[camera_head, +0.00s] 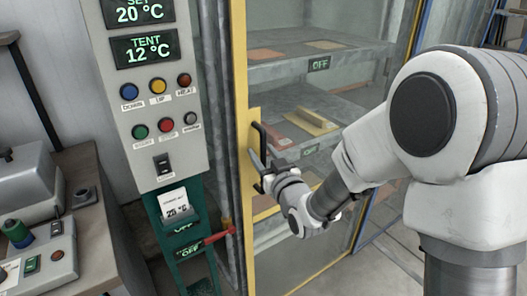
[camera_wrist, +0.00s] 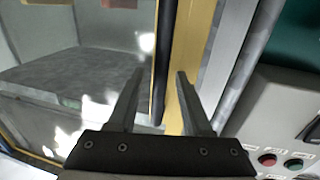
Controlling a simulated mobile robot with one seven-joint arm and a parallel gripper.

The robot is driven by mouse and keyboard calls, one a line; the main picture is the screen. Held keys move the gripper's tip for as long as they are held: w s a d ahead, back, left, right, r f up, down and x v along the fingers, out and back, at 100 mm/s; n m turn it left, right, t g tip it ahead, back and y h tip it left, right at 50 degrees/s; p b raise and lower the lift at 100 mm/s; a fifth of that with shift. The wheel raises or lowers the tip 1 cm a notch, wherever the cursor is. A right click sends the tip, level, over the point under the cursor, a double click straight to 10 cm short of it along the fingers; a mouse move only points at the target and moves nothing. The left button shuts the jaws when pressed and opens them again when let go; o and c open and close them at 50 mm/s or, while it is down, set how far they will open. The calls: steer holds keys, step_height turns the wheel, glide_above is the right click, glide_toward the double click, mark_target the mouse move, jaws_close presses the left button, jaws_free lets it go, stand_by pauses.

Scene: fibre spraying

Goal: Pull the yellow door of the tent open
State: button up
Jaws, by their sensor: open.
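The tent's yellow-framed glass door (camera_head: 240,75) stands in the middle of the head view. Its black vertical bar handle (camera_head: 264,138) is on the left stile. My gripper (camera_head: 256,158) is at the lower part of this handle, with its fingers pointing at the door. In the wrist view my gripper (camera_wrist: 157,85) is open, with one finger on each side of the black handle (camera_wrist: 162,65). The yellow stile (camera_wrist: 196,45) shows behind the right finger. I cannot tell whether either finger touches the handle.
A control panel (camera_head: 150,95) with displays and buttons stands left of the door. Below it are a green stand (camera_head: 190,262) and a red-handled lever (camera_head: 218,237). A bench (camera_head: 95,235) with equipment is at far left. Shelves (camera_head: 290,70) show through the glass.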

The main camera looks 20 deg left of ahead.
steer(key=shift+c, duration=0.3)
jaws_close()
stand_by(1.2)
